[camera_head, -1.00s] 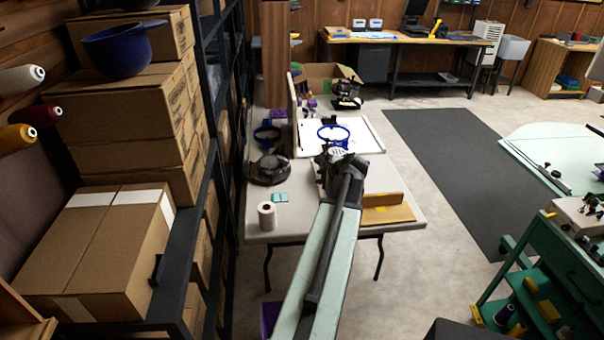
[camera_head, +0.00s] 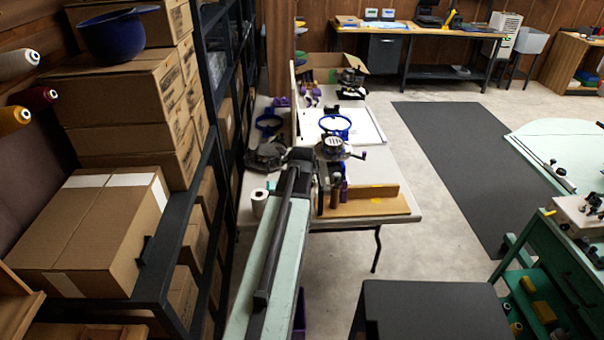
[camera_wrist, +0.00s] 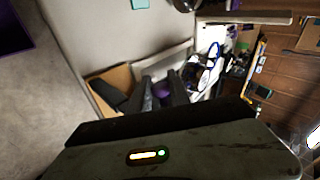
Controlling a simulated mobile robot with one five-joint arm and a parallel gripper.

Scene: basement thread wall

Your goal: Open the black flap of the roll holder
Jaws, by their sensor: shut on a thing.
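I cannot pick out the roll holder or its black flap with certainty. A white roll (camera_head: 258,204) stands at the table's near left corner, partly behind my arm. My gripper (camera_head: 330,170) is over the table's near half, beside dark and purple upright pieces (camera_head: 337,190). A black block (camera_wrist: 106,95) lies left of the fingers, over a tan board (camera_wrist: 121,76).
The tan board (camera_head: 370,203) lies at the table's near right edge. Blue hoops (camera_head: 335,125) and a dark rounded device (camera_head: 266,156) stand behind. Shelving with boxes (camera_head: 95,230) borders the left. A dark flat surface (camera_head: 430,305) is low in front. Grey matting (camera_head: 450,170) lies right.

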